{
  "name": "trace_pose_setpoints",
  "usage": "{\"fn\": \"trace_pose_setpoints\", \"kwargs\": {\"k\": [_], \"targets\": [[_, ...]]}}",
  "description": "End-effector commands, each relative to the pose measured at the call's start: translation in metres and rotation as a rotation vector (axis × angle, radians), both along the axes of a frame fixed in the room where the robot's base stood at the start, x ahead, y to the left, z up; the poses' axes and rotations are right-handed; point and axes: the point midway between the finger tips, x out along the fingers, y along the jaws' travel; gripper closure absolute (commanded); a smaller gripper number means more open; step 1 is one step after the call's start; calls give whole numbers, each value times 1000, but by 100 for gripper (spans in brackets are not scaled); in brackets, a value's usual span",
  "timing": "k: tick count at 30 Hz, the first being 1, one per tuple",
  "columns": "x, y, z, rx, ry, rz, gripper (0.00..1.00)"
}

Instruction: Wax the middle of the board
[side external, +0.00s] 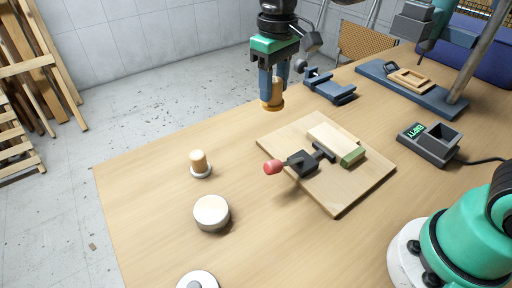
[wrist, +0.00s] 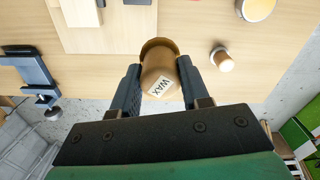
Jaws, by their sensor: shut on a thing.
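My gripper (side external: 272,84) is shut on a brown wooden wax applicator (side external: 272,101) and holds it in the air beyond the far left corner of the board. In the wrist view, the applicator (wrist: 160,72) sits between my gripper's fingers (wrist: 158,85) and bears a "WAX" label. The square wooden board (side external: 338,198) lies flat on the table, and part of it shows at the top left of the wrist view (wrist: 125,22). On it lies a paler wood block (side external: 333,138) with a green end, beside a dark toggle clamp (side external: 300,163) with a red handle.
A wooden-handled piece (side external: 199,160) on a white disc and a round white-topped tin (side external: 212,210) stand left of the board. A blue metal tool (side external: 328,86) lies behind it. A grey device with a lit display (side external: 430,145) stands right.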

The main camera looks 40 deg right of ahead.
Motion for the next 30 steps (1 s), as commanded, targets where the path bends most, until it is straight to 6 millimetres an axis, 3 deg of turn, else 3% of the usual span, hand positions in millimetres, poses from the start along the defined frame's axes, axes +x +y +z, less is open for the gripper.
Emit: {"fn": "trace_pose_setpoints", "kwargs": {"k": [1,6,12,17,30], "targets": [[-2,25,-7,0,0,83,100],[-17,98,-27,0,0,327,100],[-41,151,-44,0,0,514,100],[-49,165,-51,0,0,563,100],[-49,165,-94,0,0,563,100]]}}
